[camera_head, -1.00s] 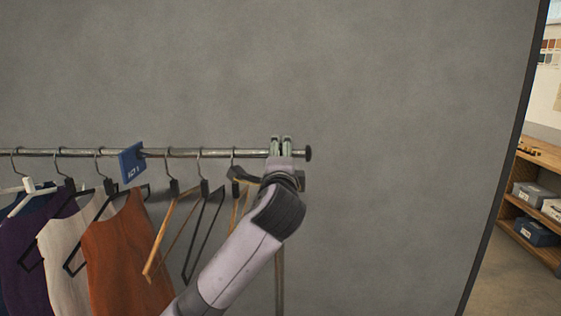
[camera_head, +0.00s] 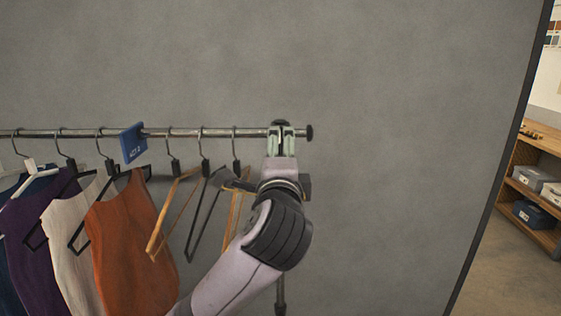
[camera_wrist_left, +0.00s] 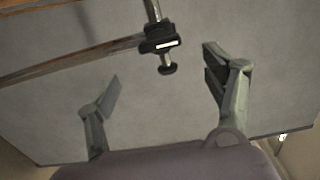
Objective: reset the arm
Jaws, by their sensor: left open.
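My left gripper (camera_head: 281,134) is at the right end of the metal clothes rail (camera_head: 215,132) in the head view, with my arm coming up from below. In the left wrist view my left gripper (camera_wrist_left: 163,88) has its two fingers wide apart with nothing between them. The rail's dark end fitting (camera_wrist_left: 160,40) shows beyond the fingers, a little above the space between them. I cannot tell whether a finger touches the rail. My right gripper is not in view.
On the rail hang a rust-orange garment (camera_head: 127,240), a cream one (camera_head: 72,245), a purple one (camera_head: 38,222) and empty hangers (camera_head: 170,222). A blue divider sign (camera_head: 133,142) sits among them. A wooden shelf (camera_head: 540,180) stands at far right. The grey wall (camera_head: 400,130) right of the rail is clear.

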